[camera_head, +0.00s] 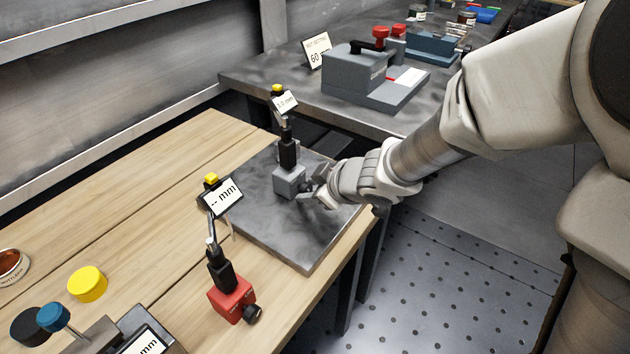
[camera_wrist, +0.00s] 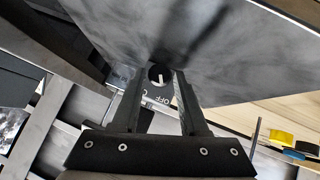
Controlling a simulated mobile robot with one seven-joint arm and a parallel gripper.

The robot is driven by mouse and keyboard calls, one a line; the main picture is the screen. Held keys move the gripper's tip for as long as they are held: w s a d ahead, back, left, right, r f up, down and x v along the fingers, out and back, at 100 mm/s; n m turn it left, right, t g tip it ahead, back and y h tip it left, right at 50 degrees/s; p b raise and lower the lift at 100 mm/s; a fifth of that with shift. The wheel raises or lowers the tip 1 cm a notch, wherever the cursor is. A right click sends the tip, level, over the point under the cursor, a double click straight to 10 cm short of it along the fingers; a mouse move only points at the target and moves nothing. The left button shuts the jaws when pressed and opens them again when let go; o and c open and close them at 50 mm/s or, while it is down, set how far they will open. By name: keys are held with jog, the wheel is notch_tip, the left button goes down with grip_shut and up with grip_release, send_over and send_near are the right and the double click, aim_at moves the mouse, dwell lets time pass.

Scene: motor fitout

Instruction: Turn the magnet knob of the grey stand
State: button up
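The grey stand (camera_head: 289,181) is a small grey block with a black post, standing on the dark metal plate. Its magnet knob (camera_wrist: 160,75) is round and black with a white pointer line, which looks close to upright in the wrist view. An "OFF" label shows on the block beside the knob. My gripper (camera_head: 309,190) is at the right side of the block. In the wrist view its two fingers (camera_wrist: 159,78) stand on either side of the knob, apart, with narrow gaps showing. The head view hides the knob behind the fingers.
A red stand (camera_head: 231,299) with a black knob and a "-- mm" display (camera_head: 222,198) stands on the wooden bench in front. The metal plate (camera_head: 300,240) is clear in front of the grey stand. A grey machine (camera_head: 352,82) stands on the bench behind.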

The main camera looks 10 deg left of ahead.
jog(key=o, duration=0.3)
jog(key=p+v, duration=0.6)
jog(key=v, duration=1.1)
jog(key=shift+r, duration=0.2)
jog(key=shift+s+d, duration=0.1)
